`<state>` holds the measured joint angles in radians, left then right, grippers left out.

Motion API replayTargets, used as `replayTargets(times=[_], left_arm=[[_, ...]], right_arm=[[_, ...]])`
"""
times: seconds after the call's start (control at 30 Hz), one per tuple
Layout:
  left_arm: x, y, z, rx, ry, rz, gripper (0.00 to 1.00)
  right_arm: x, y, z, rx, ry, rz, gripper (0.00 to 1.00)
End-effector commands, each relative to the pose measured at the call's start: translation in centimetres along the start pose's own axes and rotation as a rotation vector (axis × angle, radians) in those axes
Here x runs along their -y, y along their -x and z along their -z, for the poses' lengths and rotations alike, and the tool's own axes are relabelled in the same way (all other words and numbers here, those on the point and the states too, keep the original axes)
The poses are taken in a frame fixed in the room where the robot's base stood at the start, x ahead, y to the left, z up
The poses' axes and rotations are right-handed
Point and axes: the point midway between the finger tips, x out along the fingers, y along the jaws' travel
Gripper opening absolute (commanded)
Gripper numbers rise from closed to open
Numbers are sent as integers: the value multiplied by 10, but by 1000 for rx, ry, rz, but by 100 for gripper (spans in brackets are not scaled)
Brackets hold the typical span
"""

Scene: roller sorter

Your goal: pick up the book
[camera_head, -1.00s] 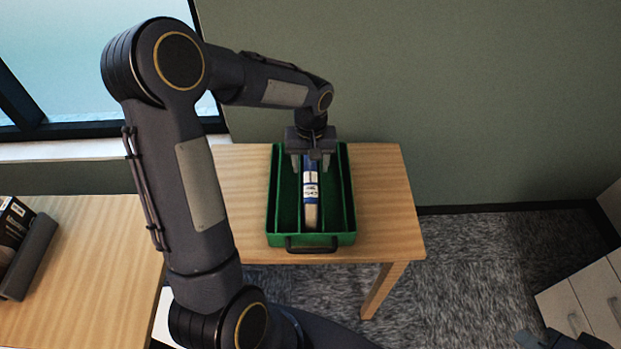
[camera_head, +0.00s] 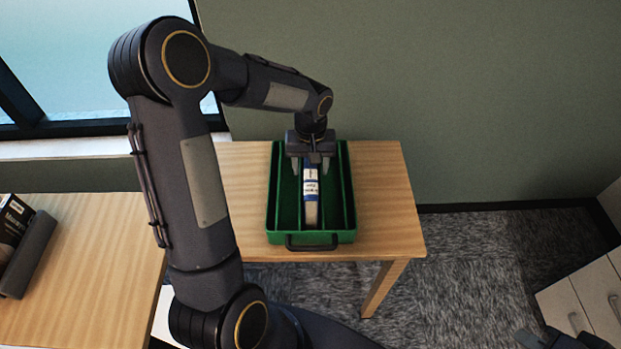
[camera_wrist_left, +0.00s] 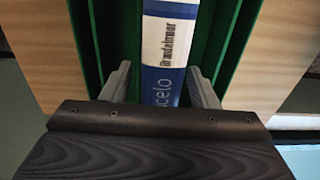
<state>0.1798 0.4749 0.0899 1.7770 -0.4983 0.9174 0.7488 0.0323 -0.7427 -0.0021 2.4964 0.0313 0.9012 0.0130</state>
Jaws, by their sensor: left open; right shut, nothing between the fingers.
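The book (camera_head: 311,190) stands spine up in the middle compartment of the green tray (camera_head: 318,239). Its spine is white and blue with printed lettering. My left gripper (camera_head: 311,168) is open over the far part of the book, pointing down. In the left wrist view the book (camera_wrist_left: 167,50) runs between the two open fingers (camera_wrist_left: 161,85), with a gap on each side. How deep the fingertips reach is hard to tell. My right gripper (camera_head: 530,338) shows only partly at the bottom right corner, shut and empty, far from the tray.
The tray has a dark handle (camera_head: 312,243) at its near side and sits on a wooden table (camera_head: 385,210) against the wall. A second wooden table (camera_head: 95,260) at left holds a dark boxy item (camera_head: 12,222) beside a grey support. A cabinet (camera_head: 590,300) stands at right.

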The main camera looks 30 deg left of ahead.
Motion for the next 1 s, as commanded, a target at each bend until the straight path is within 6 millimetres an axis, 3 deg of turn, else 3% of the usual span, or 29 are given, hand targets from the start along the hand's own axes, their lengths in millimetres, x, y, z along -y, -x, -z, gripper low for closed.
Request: replayTargets(times=[0.2, 0.63, 1.0], left_arm=[[0, 0, 0, 0, 1, 0, 55], [0, 0, 0, 0, 1, 0, 0], [0, 0, 0, 0, 1, 0, 0]], right_arm=[[0, 0, 0, 0, 0, 0, 0], [0, 0, 0, 0, 0, 0, 0], [0, 0, 0, 0, 0, 0, 0]])
